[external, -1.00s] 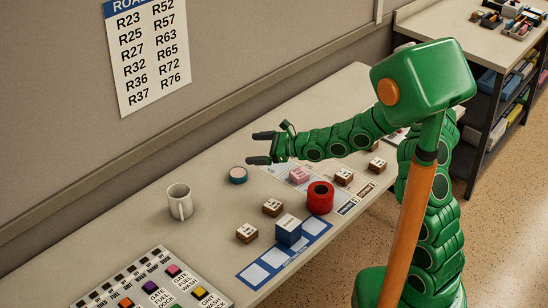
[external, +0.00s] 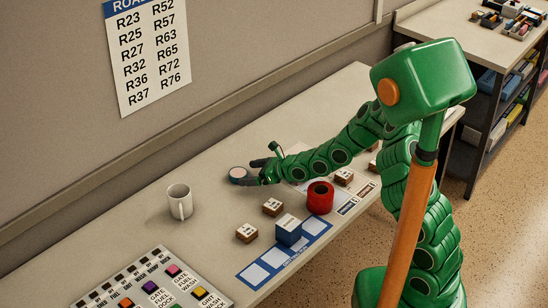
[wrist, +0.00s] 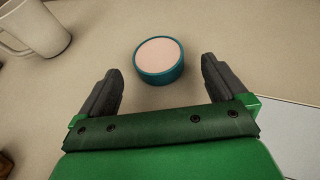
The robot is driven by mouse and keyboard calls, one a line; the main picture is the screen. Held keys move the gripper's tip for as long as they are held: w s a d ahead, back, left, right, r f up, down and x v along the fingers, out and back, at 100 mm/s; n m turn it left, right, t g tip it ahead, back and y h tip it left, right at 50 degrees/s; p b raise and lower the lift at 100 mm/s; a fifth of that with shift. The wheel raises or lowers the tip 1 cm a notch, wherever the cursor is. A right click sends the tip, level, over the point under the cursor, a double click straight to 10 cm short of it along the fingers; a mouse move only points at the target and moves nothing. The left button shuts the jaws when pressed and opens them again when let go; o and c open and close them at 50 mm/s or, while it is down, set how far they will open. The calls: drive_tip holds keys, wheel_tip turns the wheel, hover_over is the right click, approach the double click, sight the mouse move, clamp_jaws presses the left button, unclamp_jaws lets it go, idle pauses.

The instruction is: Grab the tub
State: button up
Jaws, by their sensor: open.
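The tub (external: 238,173) is a small round teal container with a pale pink top, standing upright on the desk. In the wrist view the tub (wrist: 159,60) lies just ahead of my gripper (wrist: 160,78), roughly centred between the two dark fingers and slightly beyond their tips. My gripper (external: 248,172) is open and empty, low over the desk. In the external view a finger overlaps the tub's near side; I cannot tell whether it touches.
A white mug (external: 179,201) stands left of the tub, and it shows in the wrist view (wrist: 32,28). A red cylinder (external: 320,198), a blue block (external: 288,230) and several brown blocks (external: 272,207) stand nearer the front edge. The desk behind the tub is clear.

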sight(242, 173)
drive_tip(key=shift+x, duration=1.95)
drive_tip(key=shift+a+r, duration=0.1)
drive_tip(key=c, duration=1.2)
drive_tip(key=shift+r, duration=0.1)
drive_tip(key=shift+c, duration=0.2)
